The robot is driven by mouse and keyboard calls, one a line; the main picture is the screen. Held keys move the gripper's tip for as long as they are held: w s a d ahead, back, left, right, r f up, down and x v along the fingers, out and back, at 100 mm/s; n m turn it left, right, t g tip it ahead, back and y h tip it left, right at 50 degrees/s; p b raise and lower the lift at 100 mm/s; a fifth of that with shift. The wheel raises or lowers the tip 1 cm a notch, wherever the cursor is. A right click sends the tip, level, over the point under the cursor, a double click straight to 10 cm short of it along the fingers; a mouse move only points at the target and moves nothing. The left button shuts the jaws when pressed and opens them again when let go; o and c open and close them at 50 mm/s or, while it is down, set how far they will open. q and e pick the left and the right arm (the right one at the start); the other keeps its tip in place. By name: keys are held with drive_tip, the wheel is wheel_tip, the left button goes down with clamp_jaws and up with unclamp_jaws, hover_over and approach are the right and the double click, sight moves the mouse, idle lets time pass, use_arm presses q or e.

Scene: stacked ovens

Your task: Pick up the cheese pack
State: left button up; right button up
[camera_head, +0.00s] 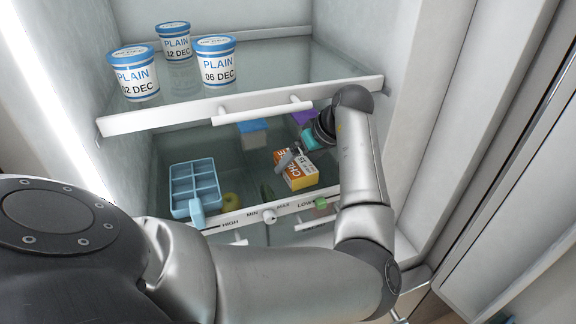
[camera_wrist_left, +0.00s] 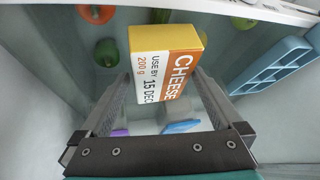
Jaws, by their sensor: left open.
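The cheese pack (camera_head: 296,172), an orange, white and yellow box, stands on the glass shelf below the yogurt shelf in the fridge. My left gripper (camera_head: 290,157) reaches down to it from behind on the right in the head view. In the left wrist view, the cheese pack (camera_wrist_left: 166,64) shows its "CHEESE" face and yellow end, with the open fingers of my left gripper (camera_wrist_left: 163,80) on either side of its near end. I cannot tell whether either finger touches it. My right gripper is not in view.
Yogurt tubs (camera_head: 217,62) stand on the shelf above, whose white front edge (camera_head: 240,106) is close over my left wrist. A blue ice tray (camera_head: 194,188) lies left of the pack. A blue-lidded container (camera_head: 252,133) stands behind. Vegetables show below the glass.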

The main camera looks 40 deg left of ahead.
use_arm(q)
drive_tip(key=shift+a+f, duration=0.1)
drive_tip(key=shift+a, duration=0.05)
drive_tip(key=shift+c, duration=0.5)
drive_tip(key=c, duration=1.2)
